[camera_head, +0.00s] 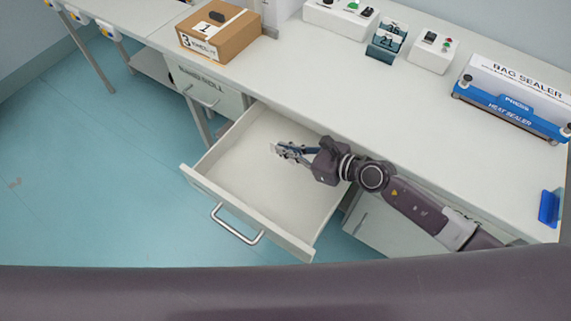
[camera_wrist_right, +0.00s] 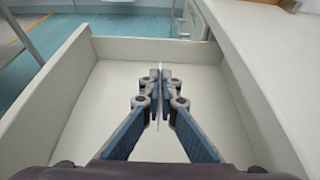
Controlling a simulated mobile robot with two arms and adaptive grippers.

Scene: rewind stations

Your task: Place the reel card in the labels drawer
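The open drawer (camera_head: 228,172) is pulled out from under the white bench and looks empty inside; no label on it is readable from here. My right gripper (camera_head: 281,150) reaches over the drawer, with its fingertips above the inside. In the right wrist view the blue-sided fingers (camera_wrist_right: 160,88) are closed together on a thin pale card (camera_wrist_right: 160,68), seen edge-on, which I take for the reel card. A small pale part of the card (camera_head: 274,148) shows at the fingertips in the head view. My left gripper is not in view.
A closed drawer front (camera_head: 207,87) with a handle is left of the open one. On the bench stand a cardboard box (camera_head: 221,33), a control box (camera_head: 433,52), a flip counter (camera_head: 387,42) and a blue-white bag sealer (camera_head: 512,97).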

